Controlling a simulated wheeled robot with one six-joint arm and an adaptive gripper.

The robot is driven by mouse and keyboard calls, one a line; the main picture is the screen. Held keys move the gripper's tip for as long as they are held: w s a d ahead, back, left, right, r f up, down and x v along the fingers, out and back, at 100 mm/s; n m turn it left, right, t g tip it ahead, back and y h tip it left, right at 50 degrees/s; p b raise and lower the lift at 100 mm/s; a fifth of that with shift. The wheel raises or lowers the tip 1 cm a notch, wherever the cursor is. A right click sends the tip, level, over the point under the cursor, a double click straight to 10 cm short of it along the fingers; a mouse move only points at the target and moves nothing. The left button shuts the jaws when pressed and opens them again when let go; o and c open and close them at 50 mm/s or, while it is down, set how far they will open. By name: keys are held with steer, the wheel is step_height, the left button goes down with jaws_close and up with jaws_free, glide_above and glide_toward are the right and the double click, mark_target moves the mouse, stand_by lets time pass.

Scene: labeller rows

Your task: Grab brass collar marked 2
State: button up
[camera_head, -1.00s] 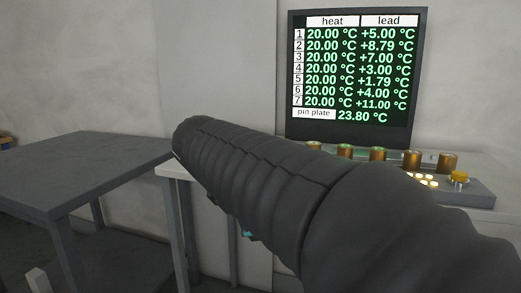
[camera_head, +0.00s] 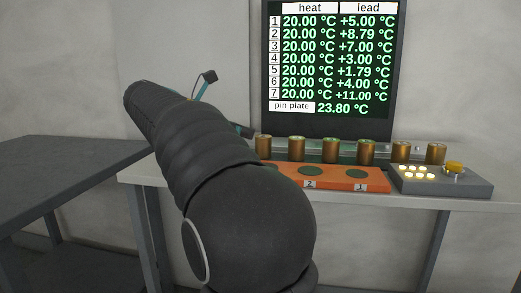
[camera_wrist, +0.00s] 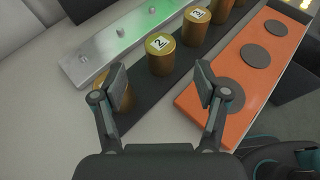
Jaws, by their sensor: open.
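In the wrist view, the brass collar marked 2 (camera_wrist: 161,62) stands upright in a row on a dark strip. It is just beyond the gap between the fingers of my open, empty gripper (camera_wrist: 160,82). The collar marked 3 (camera_wrist: 194,30) stands behind it. A nearer brass collar (camera_wrist: 126,98) is partly hidden by the left finger, and its mark does not show. In the head view, the row of brass collars (camera_head: 297,149) stands at the back of the bench; their marks cannot be read there. My arm hides much of my gripper in that view.
An orange tray (camera_head: 343,180) with dark round spots lies in front of the collars, close to my right finger in the wrist view. A metal rail (camera_wrist: 108,45) runs behind them. A button box (camera_head: 440,182) and a screen (camera_head: 330,60) stand nearby. A grey table (camera_head: 60,165) is at left.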

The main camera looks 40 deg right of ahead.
mark_target(260, 136)
steer(key=shift+b+x, duration=0.55)
steer(key=shift+x, duration=3.65)
steer(key=shift+f, duration=0.1)
steer(key=shift+a, duration=0.1)
steer(key=c, duration=1.4)
